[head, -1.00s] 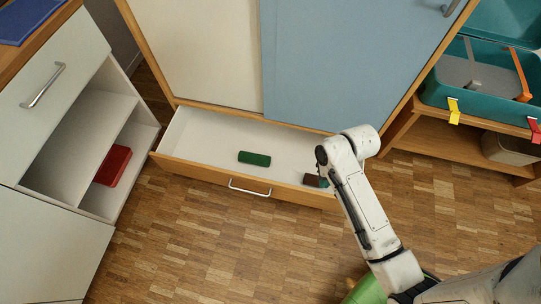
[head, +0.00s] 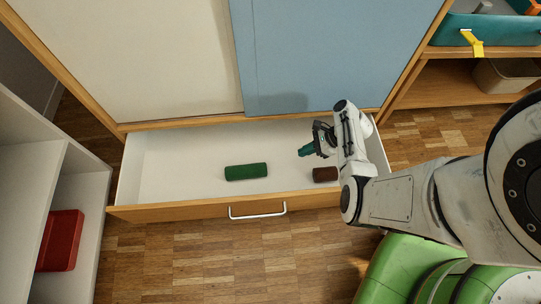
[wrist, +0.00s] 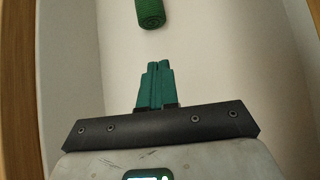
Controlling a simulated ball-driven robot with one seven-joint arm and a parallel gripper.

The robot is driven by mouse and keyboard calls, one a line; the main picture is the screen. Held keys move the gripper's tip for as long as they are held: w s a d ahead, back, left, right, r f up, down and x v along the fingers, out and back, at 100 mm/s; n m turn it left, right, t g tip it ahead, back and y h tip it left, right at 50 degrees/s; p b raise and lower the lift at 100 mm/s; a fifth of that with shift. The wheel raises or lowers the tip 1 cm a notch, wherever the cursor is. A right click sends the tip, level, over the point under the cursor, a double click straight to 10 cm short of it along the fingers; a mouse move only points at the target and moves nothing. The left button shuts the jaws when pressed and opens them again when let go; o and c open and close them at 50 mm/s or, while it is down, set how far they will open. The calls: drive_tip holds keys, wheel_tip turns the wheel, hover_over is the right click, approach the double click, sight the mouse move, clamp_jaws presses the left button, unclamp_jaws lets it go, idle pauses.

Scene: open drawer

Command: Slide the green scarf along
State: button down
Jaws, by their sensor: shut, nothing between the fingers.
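The green scarf (head: 246,172) is a rolled dark green bundle lying on the white floor of the open drawer (head: 180,165), left of the middle. It also shows at the top of the wrist view (wrist: 150,12), straight ahead of my fingertips and apart from them. My gripper (head: 304,151) is over the right part of the drawer, to the right of the scarf, with its teal fingers pointing left. In the wrist view the fingers (wrist: 154,65) are together with nothing between them.
A small brown item (head: 325,174) lies in the drawer below my gripper. The drawer's wooden front (head: 180,211) with its metal handle (head: 257,212) borders the near side. A blue door (head: 310,50) stands behind. A red box (head: 60,240) sits on the left shelf.

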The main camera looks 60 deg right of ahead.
sight(256, 170)
drive_tip(key=b+x, duration=0.5)
drive_tip(key=x, duration=0.4)
drive_tip(key=shift+w+f, duration=0.15)
drive_tip(key=shift+f, duration=0.2)
drive_tip(key=w+a+b, duration=0.1)
drive_tip(key=w+a, duration=0.1)
drive_tip(key=shift+w+f, duration=0.1)
drive_tip(key=shift+w, duration=0.2)
drive_tip(key=shift+w+a, duration=0.4)
drive_tip(key=shift+w, duration=0.1)
drive_tip(key=shift+r, duration=0.2)
